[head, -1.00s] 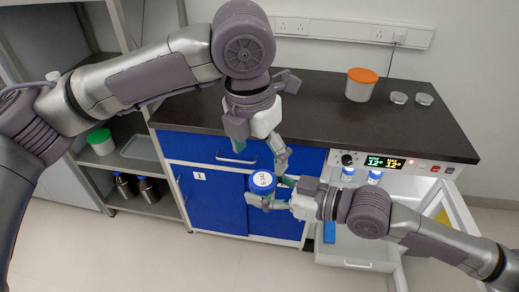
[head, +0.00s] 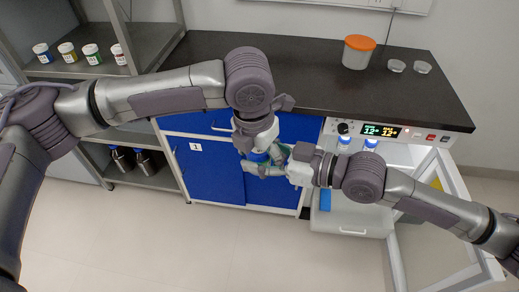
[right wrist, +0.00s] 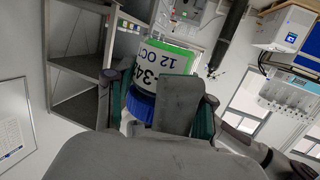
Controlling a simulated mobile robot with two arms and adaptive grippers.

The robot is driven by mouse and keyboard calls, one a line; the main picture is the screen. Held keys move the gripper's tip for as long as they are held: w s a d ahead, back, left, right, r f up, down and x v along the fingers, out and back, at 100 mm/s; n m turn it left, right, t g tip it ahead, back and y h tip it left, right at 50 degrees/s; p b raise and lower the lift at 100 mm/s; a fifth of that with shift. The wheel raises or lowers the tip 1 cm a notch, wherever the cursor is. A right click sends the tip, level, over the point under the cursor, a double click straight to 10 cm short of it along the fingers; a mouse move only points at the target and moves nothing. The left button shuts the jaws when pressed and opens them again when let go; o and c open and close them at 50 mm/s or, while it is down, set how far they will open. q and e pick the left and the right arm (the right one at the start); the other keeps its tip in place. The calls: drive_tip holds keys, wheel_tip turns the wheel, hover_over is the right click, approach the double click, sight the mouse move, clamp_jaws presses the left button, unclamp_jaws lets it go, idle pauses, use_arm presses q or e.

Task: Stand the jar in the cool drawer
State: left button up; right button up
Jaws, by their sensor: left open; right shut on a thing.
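The jar (head: 258,156) has a blue lid and hangs in front of the blue cabinet. In the right wrist view the jar (right wrist: 165,62) shows a white label with a green band and print, and its blue lid lies toward the gripper. My right gripper (head: 272,168) is shut on the jar, with its fingers on either side.
A glass door (head: 440,215) stands open at the right of the unit. Two blue-capped bottles (head: 370,145) stand in the unit. An orange-lidded tub (head: 357,52) and two small clear dishes (head: 397,66) are on the dark counter. Several small jars (head: 91,54) stand on the left shelf.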

use_arm(q)
drive_tip(key=c, duration=1.2)
drive_tip(key=shift+c, duration=0.3)
use_arm(e)
drive_tip(key=o, duration=1.3)
